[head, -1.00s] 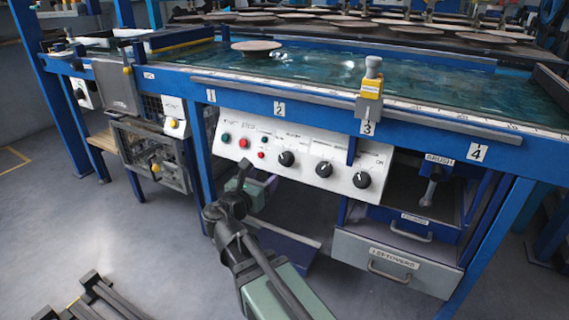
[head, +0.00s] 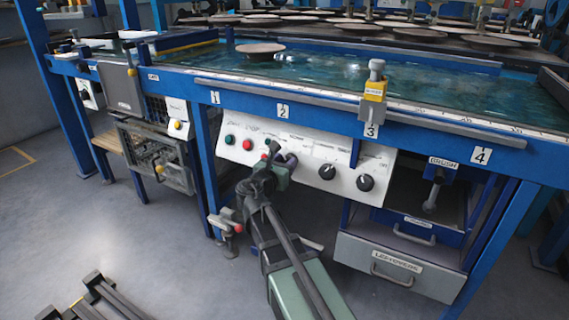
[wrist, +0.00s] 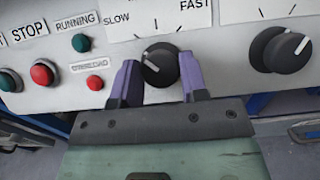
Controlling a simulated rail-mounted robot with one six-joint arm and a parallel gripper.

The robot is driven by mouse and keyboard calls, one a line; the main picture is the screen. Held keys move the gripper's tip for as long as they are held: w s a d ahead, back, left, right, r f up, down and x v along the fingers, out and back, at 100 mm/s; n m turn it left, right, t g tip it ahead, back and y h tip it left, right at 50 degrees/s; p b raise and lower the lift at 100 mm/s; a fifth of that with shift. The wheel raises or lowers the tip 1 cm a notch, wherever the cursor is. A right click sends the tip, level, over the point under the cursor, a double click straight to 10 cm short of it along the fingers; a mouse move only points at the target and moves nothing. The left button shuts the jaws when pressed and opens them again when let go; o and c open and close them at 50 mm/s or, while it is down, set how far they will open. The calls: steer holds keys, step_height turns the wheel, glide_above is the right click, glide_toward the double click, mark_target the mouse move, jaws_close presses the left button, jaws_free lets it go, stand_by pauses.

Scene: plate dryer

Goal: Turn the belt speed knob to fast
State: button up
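The belt speed knob (wrist: 160,66) is round and black on the white panel, below a scale marked SLOW on the left and FAST on the right. Its white pointer mark sits on its left side, toward SLOW. My gripper (wrist: 158,72) has its two purple fingers open, one on each side of the knob. A small gap seems to show at the left finger; I cannot tell whether the right one touches. In the head view my gripper (head: 281,157) is at the panel and hides most of this knob.
The red STOP button (wrist: 42,73), the green button (wrist: 9,80) and the red OVERLOAD lamp (wrist: 95,82) are left of the gripper. Another black knob (wrist: 280,50) is to the right. The blue bench rail (head: 330,118) runs above the panel, and a grey drawer (head: 395,265) is lower right.

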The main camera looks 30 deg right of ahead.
steer(key=c, duration=0.4)
steer(key=shift+m, duration=0.5)
steer(key=m+g, duration=0.1)
steer(key=m, duration=0.1)
steer(key=m+g+h, duration=0.1)
steer(key=m, duration=0.1)
steer(key=shift+w+a+r+g+p, duration=0.1)
steer(key=shift+w+r+g+p, duration=0.1)
steer(key=shift+g+p, duration=0.2)
steer(key=shift+o, duration=0.2)
steer(key=m+g, duration=0.1)
steer(key=m, duration=0.1)
steer(key=m+g+p, duration=0.1)
steer(key=m, duration=0.2)
steer(key=shift+w+g, duration=0.1)
steer(key=shift+g, duration=0.3)
steer(key=m+g+p, duration=0.1)
steer(key=m, duration=0.2)
steer(key=m+g+y+p, duration=0.1)
steer(key=m+p, duration=0.1)
steer(key=m, duration=0.1)
steer(key=shift+r+m+g, duration=0.2)
steer(key=shift+m+g, duration=0.1)
steer(key=shift+g, duration=0.1)
steer(key=shift+w+f+m+g+y+p, duration=0.1)
steer(key=shift+m+g+y+p, duration=0.55)
steer(key=shift+m+p, duration=0.75)
steer(key=shift+m, duration=0.4)
